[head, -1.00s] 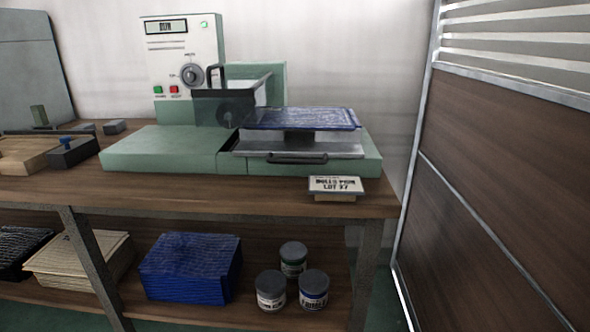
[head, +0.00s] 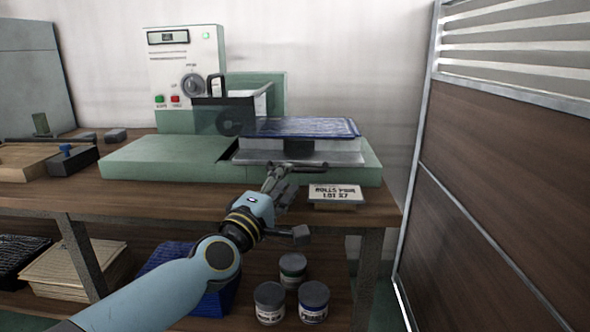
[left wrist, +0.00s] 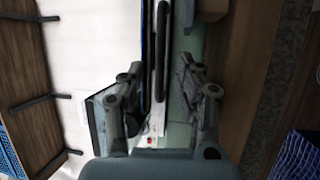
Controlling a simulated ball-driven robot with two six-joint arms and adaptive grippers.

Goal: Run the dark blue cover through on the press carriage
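The dark blue cover (head: 315,128) lies flat on a raised block on the press carriage (head: 345,158), at the right end of the green press (head: 160,158). The carriage's dark front handle (head: 312,167) is partly hidden by my left gripper (head: 284,174), which is right in front of it. In the left wrist view my left gripper (left wrist: 162,98) has its two fingers spread apart. The carriage edge and the dark handle (left wrist: 173,45) show in the gap ahead of them, with no grip seen. My right gripper is not in view.
A clear guard with a black handle (head: 216,87) stands beside the cover. The control panel (head: 185,65) is behind. A small sign (head: 335,194) stands right of my gripper at the bench edge. Jars (head: 313,300) and blue stock (head: 215,303) are on the lower shelf.

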